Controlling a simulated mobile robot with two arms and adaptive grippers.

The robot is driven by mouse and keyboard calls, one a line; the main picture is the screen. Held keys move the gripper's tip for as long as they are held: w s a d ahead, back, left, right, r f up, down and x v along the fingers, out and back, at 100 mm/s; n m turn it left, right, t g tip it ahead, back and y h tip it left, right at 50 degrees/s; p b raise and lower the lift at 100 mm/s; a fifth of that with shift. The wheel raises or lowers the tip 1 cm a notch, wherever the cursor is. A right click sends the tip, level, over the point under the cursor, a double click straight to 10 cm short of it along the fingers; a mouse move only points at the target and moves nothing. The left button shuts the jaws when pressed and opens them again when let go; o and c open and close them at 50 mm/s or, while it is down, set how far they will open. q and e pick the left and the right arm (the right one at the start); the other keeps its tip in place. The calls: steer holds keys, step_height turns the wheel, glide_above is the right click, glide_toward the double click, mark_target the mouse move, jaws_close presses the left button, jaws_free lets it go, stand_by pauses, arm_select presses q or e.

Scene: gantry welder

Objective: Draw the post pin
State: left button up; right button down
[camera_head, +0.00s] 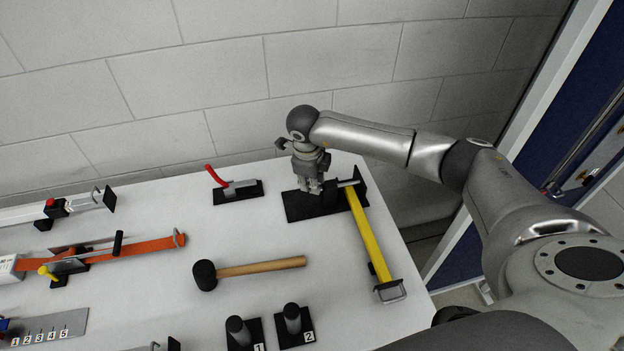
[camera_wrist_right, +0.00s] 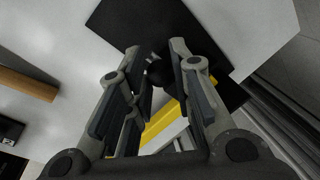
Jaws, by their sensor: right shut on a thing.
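The black post base (camera_head: 300,206) stands near the back right corner of the table, with an upright black plate (camera_head: 357,176) at its right end. The post pin (camera_head: 348,183) shows as a short silver bar beside that plate, at the upper end of a yellow strap (camera_head: 367,232). My right gripper (camera_head: 315,188) points down over the base, left of the silver bar. In the right wrist view its fingertips (camera_wrist_right: 157,60) are around a dark round knob (camera_wrist_right: 158,73), seemingly the pin's head. The fingers hide most of the pin. My left gripper is out of view.
A block wall stands close behind the table. White table is clear around the mallet.

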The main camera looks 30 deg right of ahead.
steer(key=a+b, duration=0.1)
steer(key=a, duration=0.1)
steer(key=w+a+b, duration=0.1)
steer(key=a, duration=0.1)
steer(key=shift+w+a, duration=0.1)
steer(key=shift+a, duration=0.25)
steer(key=c, duration=1.5)
jaws_free()
steer(key=shift+c, duration=0.2)
steer(key=shift+o, duration=1.3)
steer(key=shift+a, duration=0.15)
steer(key=shift+r, duration=0.1)
